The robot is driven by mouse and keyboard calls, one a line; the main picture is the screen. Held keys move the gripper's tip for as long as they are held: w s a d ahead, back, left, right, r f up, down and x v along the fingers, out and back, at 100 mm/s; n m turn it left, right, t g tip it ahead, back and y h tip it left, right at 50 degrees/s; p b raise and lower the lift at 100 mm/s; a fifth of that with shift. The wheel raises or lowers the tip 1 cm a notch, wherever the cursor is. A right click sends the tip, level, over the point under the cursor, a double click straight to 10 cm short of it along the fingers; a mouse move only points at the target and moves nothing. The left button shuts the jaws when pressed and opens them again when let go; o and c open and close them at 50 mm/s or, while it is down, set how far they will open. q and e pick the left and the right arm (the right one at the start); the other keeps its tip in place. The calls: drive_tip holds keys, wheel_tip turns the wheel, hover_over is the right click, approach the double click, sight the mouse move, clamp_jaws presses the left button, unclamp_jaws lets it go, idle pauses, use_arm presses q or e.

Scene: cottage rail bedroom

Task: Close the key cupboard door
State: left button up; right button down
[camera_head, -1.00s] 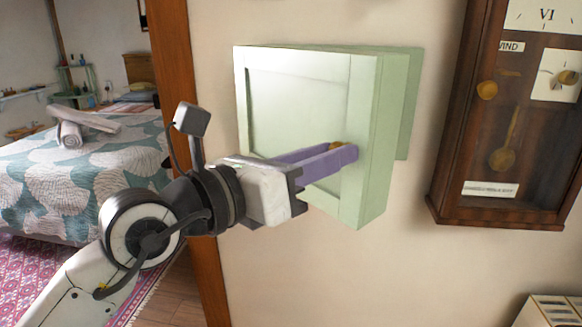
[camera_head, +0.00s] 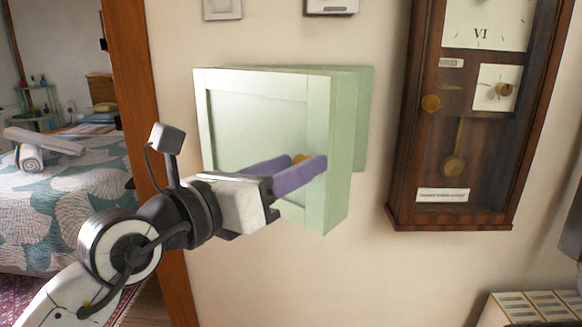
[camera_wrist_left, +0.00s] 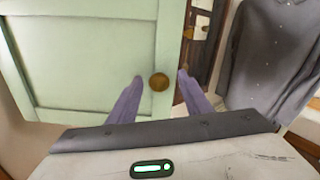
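The pale green key cupboard (camera_head: 342,150) hangs on the wall in the middle of the head view. In the left wrist view, space shows between the knob and both fingers (camera_wrist_left: 160,77). My right gripper is not in view.
A dark wooden wall clock (camera_head: 405,130) hangs to the right of the cupboard. A doorway with a wooden frame (camera_head: 140,80) and a bed (camera_head: 75,210) lie to the left. A slatted pale box (camera_head: 530,310) is at the lower right.

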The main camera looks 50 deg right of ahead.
use_arm(q)
drive_tip(key=shift+a, duration=0.1)
drive_tip(key=a+b, duration=0.2)
drive_tip(key=a, duration=0.8)
drive_tip(key=shift+s+a, duration=0.1)
